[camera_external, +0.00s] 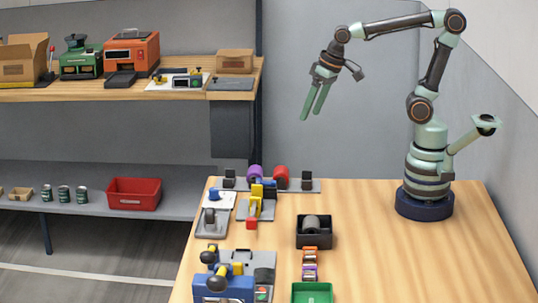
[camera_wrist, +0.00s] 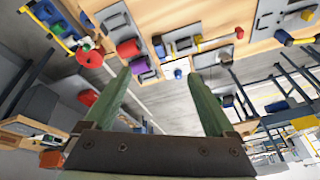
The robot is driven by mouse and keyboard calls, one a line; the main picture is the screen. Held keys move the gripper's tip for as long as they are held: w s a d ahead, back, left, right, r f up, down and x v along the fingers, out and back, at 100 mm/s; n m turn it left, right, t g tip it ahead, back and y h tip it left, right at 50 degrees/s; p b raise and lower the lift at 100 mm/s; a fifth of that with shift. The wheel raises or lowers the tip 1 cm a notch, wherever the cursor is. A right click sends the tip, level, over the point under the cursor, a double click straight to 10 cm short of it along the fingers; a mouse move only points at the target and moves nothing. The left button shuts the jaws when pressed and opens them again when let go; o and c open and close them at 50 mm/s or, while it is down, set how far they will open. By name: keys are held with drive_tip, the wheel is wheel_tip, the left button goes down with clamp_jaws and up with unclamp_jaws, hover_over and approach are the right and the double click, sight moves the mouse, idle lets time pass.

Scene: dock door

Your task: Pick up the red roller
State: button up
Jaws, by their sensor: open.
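The red roller (camera_external: 281,173) lies at the back edge of the wooden table, beside the purple roller (camera_external: 255,173) on a grey rack (camera_external: 319,187). In the wrist view the red roller (camera_wrist: 128,48) shows just beyond the tip of the left finger, with the purple roller (camera_wrist: 140,66) next to it. My gripper (camera_external: 312,118) is raised well above the table, to the right of and above the rollers, with its green fingers pointing down. In the wrist view my gripper (camera_wrist: 157,76) has its fingers spread with nothing between them.
A black box with a grey roll (camera_external: 313,231), a green tray (camera_external: 311,293) and a blue device (camera_external: 224,288) stand on the table (camera_external: 420,260). Black brackets (camera_external: 307,180) stand by the rollers. A shelf unit (camera_external: 150,90) is at left. The table's right side is clear.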

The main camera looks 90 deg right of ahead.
drive_tip(key=w+d+f+m+g, duration=0.2)
drive_tip(key=w+d+f+m, duration=0.3)
drive_tip(key=w+d+m, duration=0.15)
drive_tip(key=m+g, duration=0.2)
drive_tip(key=m, duration=0.4)
hover_over(281, 169)
wheel_tip(281, 169, down, 5)
drive_tip(key=shift+m, duration=0.25)
wheel_tip(281, 169, down, 7)
drive_tip(key=shift+s+d+f, duration=0.15)
drive_tip(key=shift+f, duration=2.6)
clamp_jaws()
drive_tip(key=shift+r, duration=0.1)
